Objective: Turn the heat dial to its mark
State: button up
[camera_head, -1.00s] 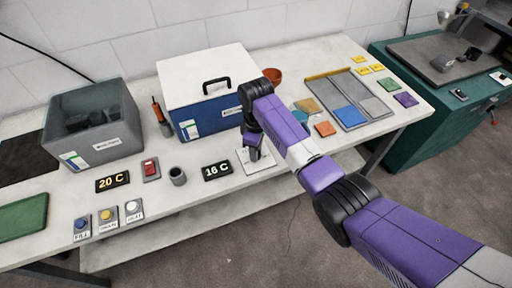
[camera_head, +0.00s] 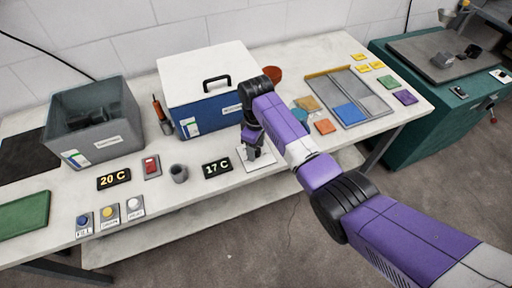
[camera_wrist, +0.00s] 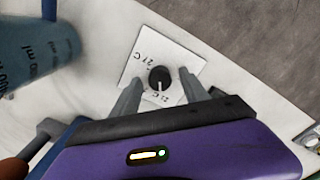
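The heat dial (camera_wrist: 160,78) is a round black knob with a pale pointer line on a white plate (camera_wrist: 148,50). Marks reading about "21 C" are printed on the plate, small and tilted. In the wrist view my gripper (camera_wrist: 161,77) has one finger on each side of the knob, with a visible gap to each. It is open and holds nothing. In the head view my gripper (camera_head: 254,150) is low over the plate (camera_head: 243,158) and hides the knob. A display (camera_head: 217,167) left of the plate reads 17 C. Another display (camera_head: 113,179) reads 20 C in yellow.
A blue-and-white box (camera_head: 207,95) stands behind the plate. A blue container marked in ml (camera_wrist: 35,45) is close by at upper left in the wrist view. The table's front edge is near.

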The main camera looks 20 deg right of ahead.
jog(key=shift+r+b, duration=0.35)
jog(key=shift+r, duration=3.5)
